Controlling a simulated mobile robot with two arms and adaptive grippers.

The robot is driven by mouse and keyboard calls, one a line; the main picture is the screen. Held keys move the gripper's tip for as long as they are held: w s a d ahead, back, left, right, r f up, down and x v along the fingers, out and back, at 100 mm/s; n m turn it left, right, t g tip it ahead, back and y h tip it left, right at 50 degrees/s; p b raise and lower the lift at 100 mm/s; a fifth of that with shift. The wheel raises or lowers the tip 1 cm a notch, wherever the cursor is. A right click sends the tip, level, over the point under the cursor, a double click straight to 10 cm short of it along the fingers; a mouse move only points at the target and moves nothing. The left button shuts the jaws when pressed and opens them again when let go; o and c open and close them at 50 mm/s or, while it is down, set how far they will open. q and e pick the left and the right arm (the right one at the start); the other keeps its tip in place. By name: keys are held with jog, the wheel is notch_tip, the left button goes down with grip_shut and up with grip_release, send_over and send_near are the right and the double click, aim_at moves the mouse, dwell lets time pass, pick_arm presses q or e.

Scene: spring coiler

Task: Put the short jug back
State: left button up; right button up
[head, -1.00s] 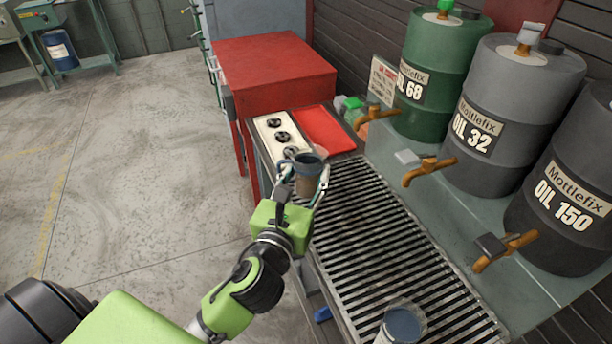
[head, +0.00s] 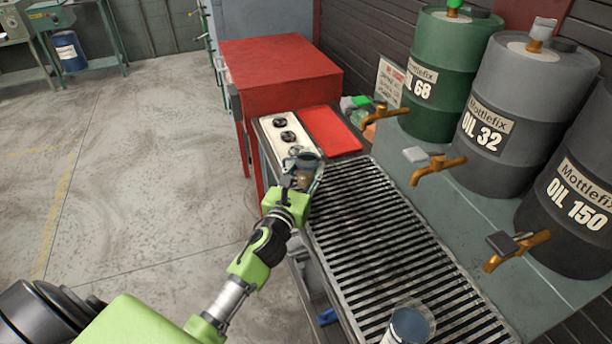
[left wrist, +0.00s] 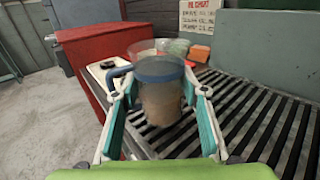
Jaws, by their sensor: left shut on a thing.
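My left gripper (left wrist: 160,100) is shut on a small translucent jug (left wrist: 158,70) with a blue-grey band and a handle on its left. The jug is upright, with brownish contents visible through its wall. In the head view the held jug (head: 306,164) is at the near end of a white plate (head: 270,128) with dark round fittings, by the slatted rack's far left corner. Whether its base touches anything is hidden by the gripper. A second jug (head: 409,324) with a blue-grey inside stands on the rack's near end. My right gripper is not in view.
The slatted rack (head: 385,235) is mostly bare. A red tray (head: 330,130) lies right of the white plate, and a red cabinet (head: 275,65) stands behind. Brown taps (head: 438,168) from the oil drums (head: 490,120) jut over the rack's right side.

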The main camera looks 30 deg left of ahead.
pick_arm(q)
jog(key=shift+f, duration=0.75)
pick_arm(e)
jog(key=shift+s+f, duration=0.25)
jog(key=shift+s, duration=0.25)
pick_arm(q)
jog(key=shift+f, duration=0.15)
jog(key=o, duration=1.3)
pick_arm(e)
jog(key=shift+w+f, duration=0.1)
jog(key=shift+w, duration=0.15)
